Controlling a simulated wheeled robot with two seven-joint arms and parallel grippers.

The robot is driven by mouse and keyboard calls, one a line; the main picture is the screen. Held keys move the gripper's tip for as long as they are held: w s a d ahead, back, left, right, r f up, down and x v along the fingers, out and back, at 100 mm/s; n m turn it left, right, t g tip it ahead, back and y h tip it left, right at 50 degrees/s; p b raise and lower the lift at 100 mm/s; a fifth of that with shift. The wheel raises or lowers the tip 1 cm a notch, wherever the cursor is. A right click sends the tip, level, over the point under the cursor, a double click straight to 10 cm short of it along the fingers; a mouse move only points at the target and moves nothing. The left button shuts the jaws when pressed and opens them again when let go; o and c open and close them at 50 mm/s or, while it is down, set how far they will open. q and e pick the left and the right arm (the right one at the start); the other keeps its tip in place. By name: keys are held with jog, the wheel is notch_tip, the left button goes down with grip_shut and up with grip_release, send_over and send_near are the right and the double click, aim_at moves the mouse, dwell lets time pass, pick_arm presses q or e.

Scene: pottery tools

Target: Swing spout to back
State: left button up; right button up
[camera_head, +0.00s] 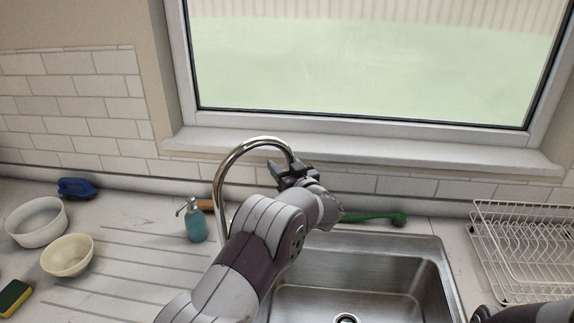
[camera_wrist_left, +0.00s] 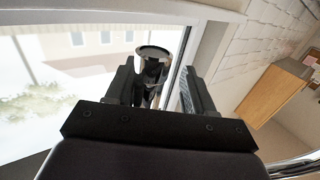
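The chrome gooseneck spout (camera_head: 222,190) rises behind the sink's left side, arches to the right and comes down toward my left gripper (camera_head: 289,172). The spout's round end (camera_wrist_left: 154,52) shows between my left gripper's two fingers (camera_wrist_left: 158,92) in the left wrist view. The fingers stand apart, one on each side of it, with a visible gap at the right finger. My left forearm hides the lower part of the faucet and some of the sink. My right gripper is not in view; only part of my right arm shows at the bottom right corner.
The steel sink (camera_head: 434,270) lies right of my left arm. A green brush (camera_head: 372,217) lies behind it, and a white dish rack (camera_head: 525,245) stands right. A soap dispenser (camera_head: 196,222), two bowls and a sponge (camera_head: 14,297) are left. The window (camera_head: 370,60) is behind.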

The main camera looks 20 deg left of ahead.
pick_arm(q)
jog(key=shift+d+r, duration=0.15)
jog(key=b+v, duration=0.3)
jog(key=v, duration=0.9)
jog(key=shift+s+d+b, duration=0.2)
jog(key=shift+d+b, duration=0.05)
jog(key=shift+b, duration=0.05)
